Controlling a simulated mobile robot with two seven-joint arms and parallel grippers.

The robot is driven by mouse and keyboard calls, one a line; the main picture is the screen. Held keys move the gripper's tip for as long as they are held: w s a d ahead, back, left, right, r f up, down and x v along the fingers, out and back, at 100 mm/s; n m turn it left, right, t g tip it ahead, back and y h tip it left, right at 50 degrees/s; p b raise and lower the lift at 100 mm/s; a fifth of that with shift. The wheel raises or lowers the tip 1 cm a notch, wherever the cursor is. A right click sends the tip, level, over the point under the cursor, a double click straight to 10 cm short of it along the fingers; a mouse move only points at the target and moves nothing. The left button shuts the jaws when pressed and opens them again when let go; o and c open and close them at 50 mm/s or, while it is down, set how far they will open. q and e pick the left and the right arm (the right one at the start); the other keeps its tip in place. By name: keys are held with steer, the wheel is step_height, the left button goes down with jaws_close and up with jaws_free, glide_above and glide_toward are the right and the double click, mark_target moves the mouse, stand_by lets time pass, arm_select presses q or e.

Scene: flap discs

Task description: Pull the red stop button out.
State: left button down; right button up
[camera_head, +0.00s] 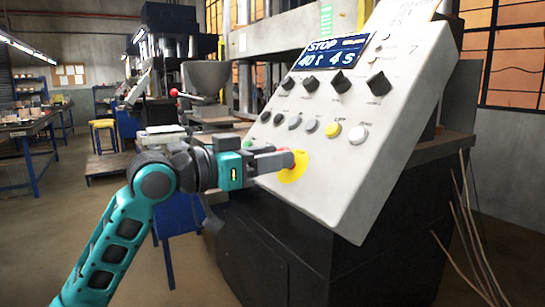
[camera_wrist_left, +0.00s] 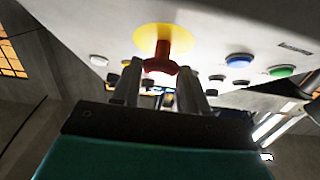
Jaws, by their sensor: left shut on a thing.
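The red stop button (camera_head: 300,159) sits on a round yellow plate (camera_head: 291,175) at the lower left of the sloped white control panel (camera_head: 345,195). In the left wrist view the red button (camera_wrist_left: 161,66) shows a mushroom head on a red stem below the yellow plate (camera_wrist_left: 165,34). My left gripper (camera_head: 288,160) reaches the panel from the left and is shut on the button. In the left wrist view its two fingers (camera_wrist_left: 160,88) stand on either side of the red head. The fingers hide part of the button in the head view. My right gripper is in neither view.
The panel carries several black knobs (camera_head: 340,82), a yellow button (camera_head: 333,129), a white button (camera_head: 358,134) and a display (camera_head: 327,54) reading STOP. A dark machine cabinet (camera_head: 265,255) stands below. Cables (camera_head: 465,235) hang at the right. The floor at left is open.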

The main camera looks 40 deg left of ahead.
arm_select(q)
steer(key=shift+r, duration=0.1)
steer(key=c, duration=0.8)
jaws_free()
steer(key=shift+s+a+r, duration=0.1)
steer(key=shift+s, duration=0.1)
steer(key=shift+o, duration=0.7)
steer(key=b+v, duration=0.2)
steer(key=v, duration=1)
steer(key=shift+s, duration=0.35)
steer(key=shift+a, duration=0.1)
